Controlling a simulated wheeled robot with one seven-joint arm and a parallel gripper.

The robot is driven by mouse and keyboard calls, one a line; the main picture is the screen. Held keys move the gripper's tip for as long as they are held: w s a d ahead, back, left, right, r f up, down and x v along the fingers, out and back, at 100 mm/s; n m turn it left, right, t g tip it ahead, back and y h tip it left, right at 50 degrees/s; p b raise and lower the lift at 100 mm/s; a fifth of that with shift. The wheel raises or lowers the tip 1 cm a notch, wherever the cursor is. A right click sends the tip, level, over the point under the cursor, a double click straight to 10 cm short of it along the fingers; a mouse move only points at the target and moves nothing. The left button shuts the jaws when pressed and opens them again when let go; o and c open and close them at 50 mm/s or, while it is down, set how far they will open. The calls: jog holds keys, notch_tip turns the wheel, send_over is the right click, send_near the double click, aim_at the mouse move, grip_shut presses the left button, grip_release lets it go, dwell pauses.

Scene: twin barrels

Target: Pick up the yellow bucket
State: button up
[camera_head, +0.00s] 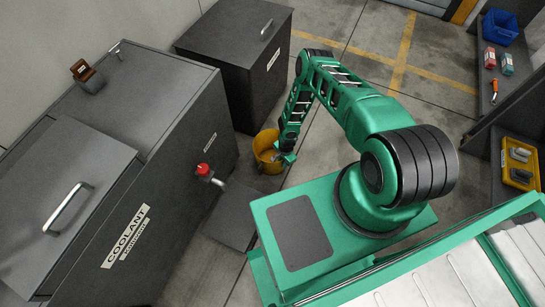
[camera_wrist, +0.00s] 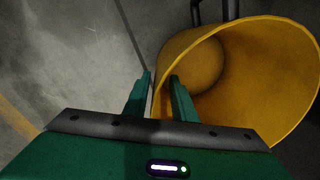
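The yellow bucket (camera_head: 268,154) stands on the floor, or just above it, at the right of the dark coolant cabinet. In the wrist view the bucket (camera_wrist: 286,75) is large, with its open mouth toward the right and its rounded bottom visible inside. My gripper (camera_head: 284,154) is at the bucket's right side in the head view. In the wrist view my gripper (camera_wrist: 160,77) has its two green fingers close together at the bucket's left edge. The right finger overlaps the bucket's mouth and the left finger is outside it. Contact with the wall is unclear.
The coolant cabinet (camera_head: 177,188) has a red knob (camera_head: 203,169) sticking out near the bucket. A dark plate (camera_head: 232,215) lies in front. A second dark cabinet (camera_head: 238,85) stands behind. A shelf with a blue bin (camera_head: 500,27) and yellow tray (camera_head: 519,165) is at the right.

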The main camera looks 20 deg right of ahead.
jog(key=shift+f, duration=0.3)
jog(key=shift+c, duration=0.3)
grip_shut()
dwell(1.0)
